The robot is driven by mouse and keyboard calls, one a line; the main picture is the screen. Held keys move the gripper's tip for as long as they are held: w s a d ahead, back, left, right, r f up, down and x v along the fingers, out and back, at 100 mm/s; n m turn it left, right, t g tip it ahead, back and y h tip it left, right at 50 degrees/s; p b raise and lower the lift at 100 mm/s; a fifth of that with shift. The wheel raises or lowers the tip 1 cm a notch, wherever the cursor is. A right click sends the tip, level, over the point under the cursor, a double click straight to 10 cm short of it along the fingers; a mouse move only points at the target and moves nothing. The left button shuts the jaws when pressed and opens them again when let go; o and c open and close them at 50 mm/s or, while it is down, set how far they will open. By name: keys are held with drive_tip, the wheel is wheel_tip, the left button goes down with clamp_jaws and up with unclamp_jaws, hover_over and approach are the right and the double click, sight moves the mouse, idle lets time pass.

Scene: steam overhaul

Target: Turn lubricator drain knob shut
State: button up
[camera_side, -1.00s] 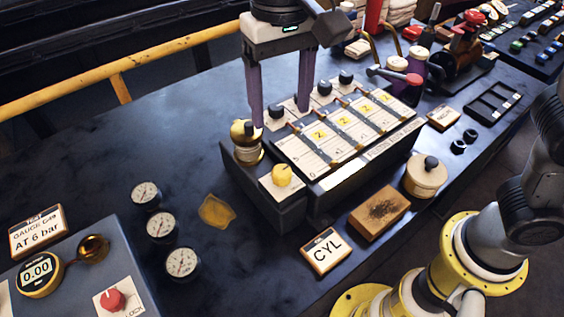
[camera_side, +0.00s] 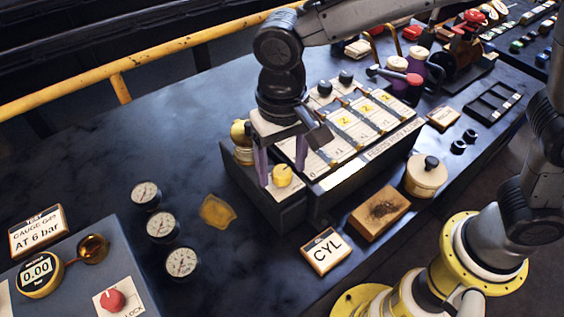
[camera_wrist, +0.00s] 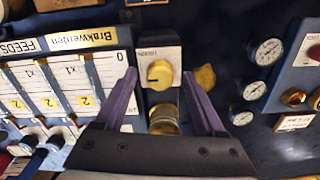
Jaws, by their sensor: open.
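The yellow drain knob (camera_side: 282,175) sits on a white labelled plate at the near left end of the lubricator (camera_side: 345,172). It also shows in the wrist view as a round yellow knob (camera_wrist: 159,73) with a ridge across it. My gripper (camera_side: 281,178) is open over this end of the lubricator, one purple finger to either side of the knob as pictured. In the wrist view the open fingers (camera_wrist: 155,80) point toward the plate, and the knob lies between their tips. Whether they touch it cannot be told.
A brass filler cup (camera_side: 243,145) stands right behind the knob; it also shows between the fingers in the wrist view (camera_wrist: 164,118). Several gauges (camera_side: 161,226) and a yellow cloth (camera_side: 217,211) lie left. A CYL sign (camera_side: 326,252) and brown block (camera_side: 379,213) lie in front.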

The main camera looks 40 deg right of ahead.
clamp_jaws()
idle(0.3)
drive_tip(key=shift+n, duration=0.3)
drive_tip(key=n, duration=1.3)
drive_tip(key=shift+r+n, duration=0.1)
drive_tip(key=shift+n, duration=2)
